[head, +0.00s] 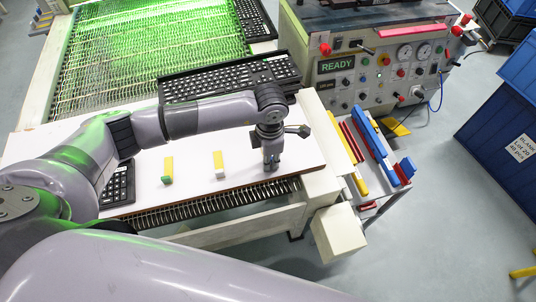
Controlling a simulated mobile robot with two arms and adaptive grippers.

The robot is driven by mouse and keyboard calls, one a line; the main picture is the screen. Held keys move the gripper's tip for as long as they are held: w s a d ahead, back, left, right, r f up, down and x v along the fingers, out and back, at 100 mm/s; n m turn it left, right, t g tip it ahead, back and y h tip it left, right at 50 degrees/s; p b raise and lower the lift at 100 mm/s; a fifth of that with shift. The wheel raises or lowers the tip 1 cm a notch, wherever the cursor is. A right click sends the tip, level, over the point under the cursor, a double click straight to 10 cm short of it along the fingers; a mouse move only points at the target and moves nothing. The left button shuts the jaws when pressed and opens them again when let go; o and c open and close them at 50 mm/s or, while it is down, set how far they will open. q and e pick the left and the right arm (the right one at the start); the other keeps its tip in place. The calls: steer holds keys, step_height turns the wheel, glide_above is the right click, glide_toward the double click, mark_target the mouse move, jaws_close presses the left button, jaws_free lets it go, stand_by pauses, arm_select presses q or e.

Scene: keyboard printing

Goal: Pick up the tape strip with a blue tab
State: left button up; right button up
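My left gripper (271,164) points down at the right end of the white board (240,152), with its fingertips at or just above the surface. Its fingers look close together, but I cannot tell whether they are shut or hold anything. No strip with a blue tab shows; the gripper hides the spot under it. My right gripper is out of view.
Black keyboards (230,78) lie behind my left arm, and another (117,188) lies at the board's left. A control panel marked READY (337,64) stands at the back right. Red, blue and yellow bars (371,138) lie right of the table.

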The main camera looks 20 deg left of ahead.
arm_select(q)
steer(key=c, duration=0.3)
jaws_close()
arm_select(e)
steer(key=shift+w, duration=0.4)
arm_select(q)
steer(key=shift+r, duration=0.1)
step_height(320, 180, up, 20)
steer(key=b, duration=0.3)
steer(key=shift+b, duration=0.35)
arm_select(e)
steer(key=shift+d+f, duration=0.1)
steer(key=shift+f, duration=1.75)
arm_select(q)
steer(key=shift+o, duration=0.5)
jaws_free()
jaws_close()
